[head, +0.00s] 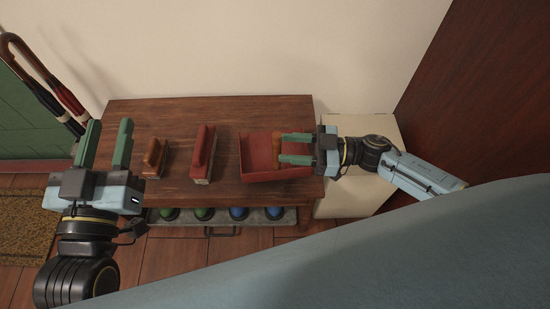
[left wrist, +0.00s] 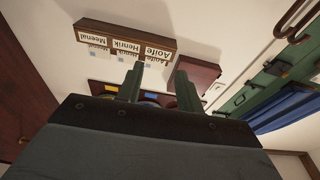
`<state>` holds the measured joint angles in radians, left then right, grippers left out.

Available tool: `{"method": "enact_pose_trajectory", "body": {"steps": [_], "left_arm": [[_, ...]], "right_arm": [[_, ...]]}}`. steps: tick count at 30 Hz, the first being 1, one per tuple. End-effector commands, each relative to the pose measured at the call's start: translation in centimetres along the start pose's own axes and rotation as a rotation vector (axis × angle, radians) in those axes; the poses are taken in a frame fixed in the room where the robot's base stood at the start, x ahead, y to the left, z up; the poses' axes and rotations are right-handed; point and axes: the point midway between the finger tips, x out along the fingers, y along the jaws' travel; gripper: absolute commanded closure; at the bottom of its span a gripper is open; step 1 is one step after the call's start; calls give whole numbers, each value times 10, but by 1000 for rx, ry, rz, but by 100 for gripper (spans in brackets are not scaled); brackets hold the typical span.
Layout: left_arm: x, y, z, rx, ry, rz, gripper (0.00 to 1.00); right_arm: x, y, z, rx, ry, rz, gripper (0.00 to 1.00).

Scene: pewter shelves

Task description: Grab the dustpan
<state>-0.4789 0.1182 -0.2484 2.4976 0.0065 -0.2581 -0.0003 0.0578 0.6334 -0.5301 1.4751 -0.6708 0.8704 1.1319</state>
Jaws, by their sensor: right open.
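The dustpan (head: 257,158) is a red, shallow pan lying on the right end of the dark wooden bench top in the head view. An orange-brown piece (head: 276,142), perhaps its handle, shows near the fingertips. My right gripper (head: 281,148) comes in from the right with its green fingers apart over the pan; whether they touch it cannot be told. My left gripper (head: 106,125) is open and empty at the bench's left end. Its two fingers also show apart in the left wrist view (left wrist: 157,80), with nothing between them.
A red-backed brush (head: 203,153) and a smaller brown brush (head: 154,158) stand on the bench (head: 180,115). Several green and blue round items sit on a grey tray (head: 275,221) below. Umbrellas (head: 55,95) lean at left. A pale box (head: 370,135) is at right. The left wrist view shows a name-labelled shelf (left wrist: 125,38).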

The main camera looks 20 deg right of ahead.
Motion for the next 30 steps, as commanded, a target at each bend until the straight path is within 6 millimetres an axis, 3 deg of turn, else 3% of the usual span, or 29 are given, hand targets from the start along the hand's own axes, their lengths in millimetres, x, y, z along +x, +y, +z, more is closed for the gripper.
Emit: {"method": "enact_pose_trajectory", "body": {"steps": [9,20,30], "left_arm": [[-4,7,-39,-12,267,18,64],[-6,8,-46,-14,309,19,64],[-6,8,-46,-14,307,19,64]], "right_arm": [[30,1,1,0,1,0,58],[35,1,-1,0,0,0,58],[35,1,0,0,-1,0,100]]}}
